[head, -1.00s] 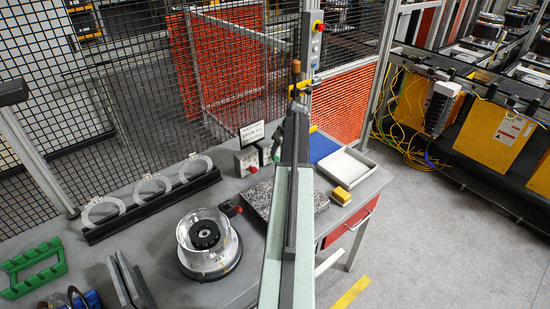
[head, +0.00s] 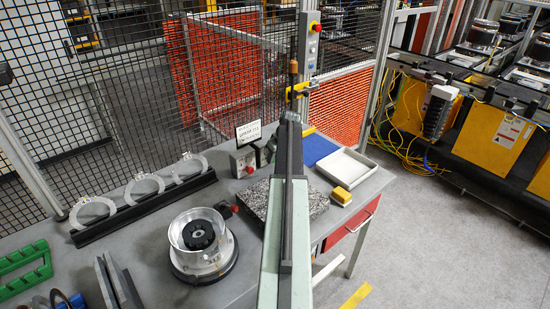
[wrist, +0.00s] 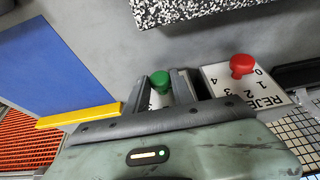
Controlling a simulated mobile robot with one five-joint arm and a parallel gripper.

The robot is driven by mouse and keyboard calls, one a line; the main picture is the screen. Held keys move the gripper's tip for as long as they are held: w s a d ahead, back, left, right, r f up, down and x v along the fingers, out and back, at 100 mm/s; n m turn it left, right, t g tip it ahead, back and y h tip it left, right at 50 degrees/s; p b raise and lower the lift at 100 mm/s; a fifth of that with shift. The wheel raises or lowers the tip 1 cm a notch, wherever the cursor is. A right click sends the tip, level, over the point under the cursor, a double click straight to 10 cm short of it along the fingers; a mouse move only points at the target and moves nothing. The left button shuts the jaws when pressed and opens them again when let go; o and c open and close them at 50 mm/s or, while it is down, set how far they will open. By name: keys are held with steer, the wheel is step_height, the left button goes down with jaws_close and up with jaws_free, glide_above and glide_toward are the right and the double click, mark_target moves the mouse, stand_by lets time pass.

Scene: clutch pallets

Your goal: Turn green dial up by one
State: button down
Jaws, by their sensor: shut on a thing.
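The green dial (wrist: 160,79) shows in the wrist view on a small white-faced box, between the two fingers of my gripper (wrist: 161,75). The fingers are shut on the dial, one on each side. Most of that box's face and its markings are hidden by the fingers and my wrist. In the head view my arm covers much of this spot, so the dial's setting cannot be read.
A red dial (wrist: 242,65) sits close by on a white REJECT box (wrist: 250,85) with numbers. A speckled stone plate (wrist: 180,10) and a blue mat (wrist: 45,70) lie near. In the head view a clear ring-shaped part (head: 201,240) stands on the grey bench.

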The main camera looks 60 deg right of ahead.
steer(key=shift+s+d+f+m+t+y+b, duration=0.1)
steer(key=shift+d+m+t+y+b, duration=0.25)
steer(key=shift+y, duration=0.55)
steer(key=y, duration=0.1)
steer(key=y+b, duration=0.1)
steer(key=t+b, duration=0.1)
steer(key=shift+s+d+f+m+y, duration=0.1)
steer(key=shift+d+f+m+y, duration=0.2)
steer(key=shift+y, duration=0.1)
steer(key=t+y+b, duration=0.1)
steer(key=y+b, duration=0.1)
steer(key=b, duration=0.1)
steer(key=shift+m, duration=0.25)
steer(key=shift+y+b, duration=0.4)
steer(key=shift+b, duration=0.1)
steer(key=shift+s+a+r+y, duration=0.1)
steer(key=shift+y, duration=0.2)
steer(key=c, duration=1.1)
jaws_free()
steer(key=shift+t, duration=0.25)
